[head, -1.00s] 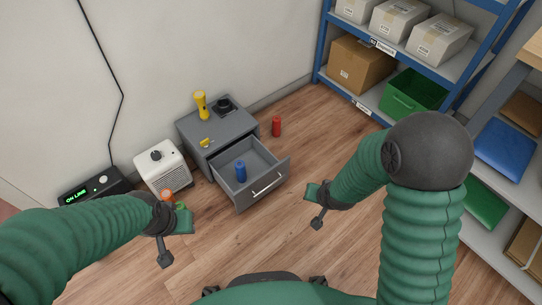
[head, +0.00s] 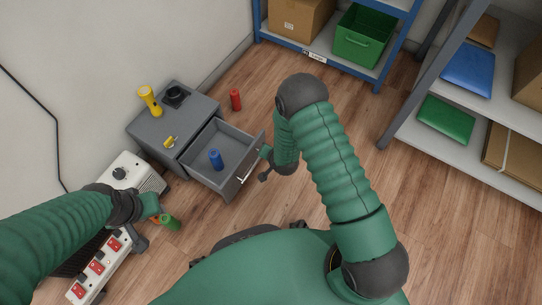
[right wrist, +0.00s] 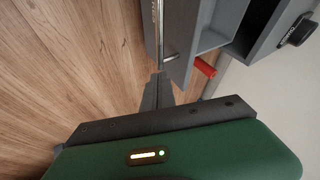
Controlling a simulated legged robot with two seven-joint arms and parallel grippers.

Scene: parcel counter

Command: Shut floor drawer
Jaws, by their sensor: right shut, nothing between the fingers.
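The grey floor cabinet (head: 150,128) stands against the wall. Its drawer (head: 232,143) is pulled out, with a blue can (head: 215,159) upright inside. The drawer's front panel and pale handle (head: 250,172) face my right arm. My right gripper (head: 263,177) is shut and empty, close by the drawer front. In the right wrist view its fingertips (right wrist: 160,78) are close to the end of the front panel (right wrist: 178,60); whether they touch I cannot tell. My left gripper (head: 140,242) hangs over the floor at the left; its jaw opening is unclear.
A yellow flashlight (head: 150,101) stands on the cabinet. A red can (head: 236,99) stands behind the drawer. A white heater (head: 142,172), a green can (head: 171,222) and a power strip (head: 98,267) are at left. Shelves (head: 455,115) stand at right. Floor between is clear.

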